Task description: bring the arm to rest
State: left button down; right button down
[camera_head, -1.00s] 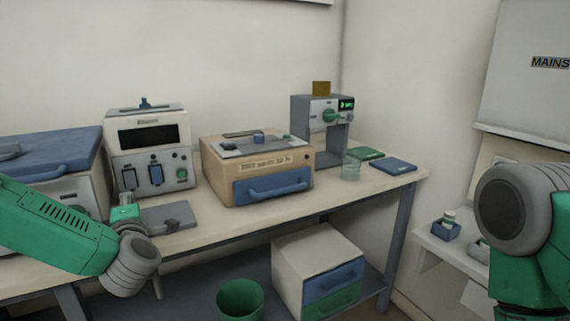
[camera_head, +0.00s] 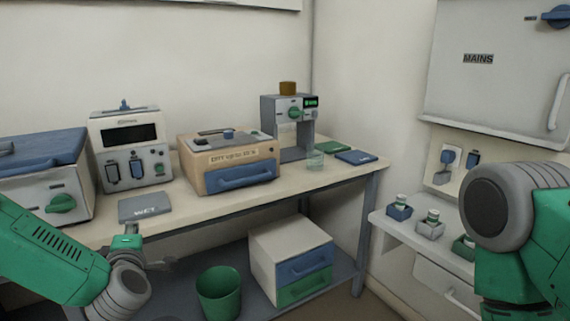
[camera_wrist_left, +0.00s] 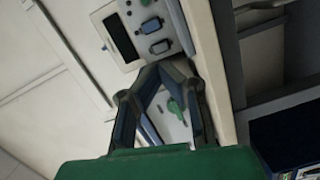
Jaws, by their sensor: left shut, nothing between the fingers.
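My left arm comes in from the lower left of the head view, with its forearm sloping down to a grey wrist joint. A grey and green part of my right arm fills the right edge of the head view. My right gripper is out of view.
The bench (camera_head: 215,207) carries a blue-topped furnace (camera_head: 35,187), a white control unit (camera_head: 132,152), a tan box (camera_head: 228,165) and a grey stand (camera_head: 290,125). A green bin (camera_head: 219,293) and a drawer unit (camera_head: 290,262) are below. Several small pots stand on the right shelf (camera_head: 385,222).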

pick_arm(q)
jog(key=s+d+f+m+g+h+p, duration=0.1)
jog(key=s+d+f+m+g+h, duration=0.35)
jog(key=s+f+m, duration=0.4)
jog(key=s+d+f+m+g+h+p, duration=0.1)
jog(key=s+d+f+m+g+h, duration=0.3)
jog(key=s+f, duration=0.75)
jog(key=s+a+f+m+g+y, duration=0.1)
jog(key=s+f+m+g, duration=0.2)
jog(key=s, duration=0.7)
jog(key=s+a+f+m+g+y, duration=0.1)
jog(key=s+a+f+m+g, duration=0.1)
jog(key=s, duration=0.9)
jog(key=f+m+g, duration=0.1)
jog(key=m+g, duration=0.1)
jog(key=m, duration=0.1)
jog(key=shift+a+f+p, duration=0.25)
jog(key=shift+f+p, duration=0.05)
jog(key=shift+p, duration=0.05)
jog(key=shift+s+m, duration=0.1)
jog(key=shift+m, duration=0.15)
